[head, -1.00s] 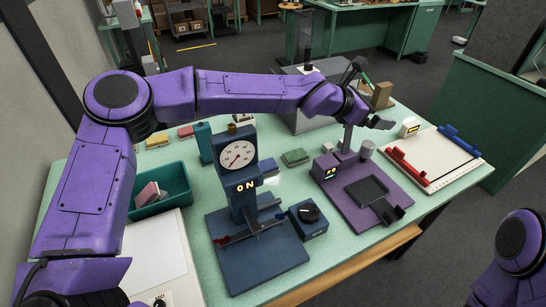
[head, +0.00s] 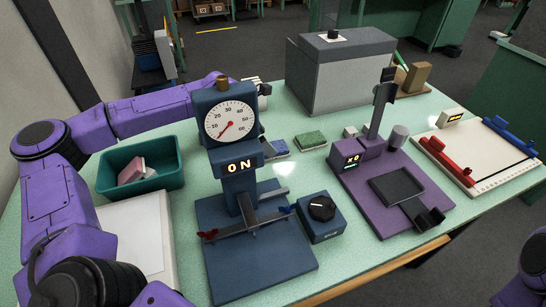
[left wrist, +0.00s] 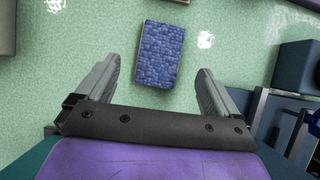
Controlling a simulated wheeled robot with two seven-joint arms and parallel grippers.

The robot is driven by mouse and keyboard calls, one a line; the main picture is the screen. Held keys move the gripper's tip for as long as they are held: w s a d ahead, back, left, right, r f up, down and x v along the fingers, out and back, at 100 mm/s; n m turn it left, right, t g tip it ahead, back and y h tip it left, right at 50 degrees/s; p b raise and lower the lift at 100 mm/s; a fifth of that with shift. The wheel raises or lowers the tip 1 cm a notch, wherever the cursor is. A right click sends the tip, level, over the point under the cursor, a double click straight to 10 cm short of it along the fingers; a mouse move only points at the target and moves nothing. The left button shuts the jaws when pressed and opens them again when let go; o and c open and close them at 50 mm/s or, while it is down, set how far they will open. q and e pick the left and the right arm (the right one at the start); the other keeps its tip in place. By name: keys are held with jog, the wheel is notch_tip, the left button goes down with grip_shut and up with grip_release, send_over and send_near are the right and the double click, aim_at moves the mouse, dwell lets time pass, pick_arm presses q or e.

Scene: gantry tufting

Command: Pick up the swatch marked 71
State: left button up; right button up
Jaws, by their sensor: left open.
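A blue swatch (left wrist: 160,54) lies flat on the green table in the left wrist view, ahead of my left gripper (left wrist: 158,70). The gripper is open and empty, its fingers either side of the swatch's near part in the picture. In the head view the blue swatch (head: 278,147) shows partly behind the dial stand. A green swatch (head: 309,140) lies to its right. No number is readable on either swatch, so I cannot tell which is 71. In the head view my left gripper's fingers are hidden behind the dial. My right gripper is out of view.
The blue dial stand (head: 230,125) reads ON and stands between me and the swatches. A teal bin (head: 160,183) holds pinkish pieces at left. A purple device (head: 385,190), a grey box (head: 340,80) and a white board (head: 485,165) stand to the right.

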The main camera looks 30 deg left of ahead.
pick_arm(q)
jog(key=b+x, duration=0.3)
jog(key=x, duration=0.1)
jog(key=shift+w+d+f+b, duration=0.1)
jog(key=shift+d+f+b, duration=0.05)
jog(key=shift+f+b, duration=0.15)
jog(key=shift+r, duration=0.2)
jog(key=c, duration=1.1)
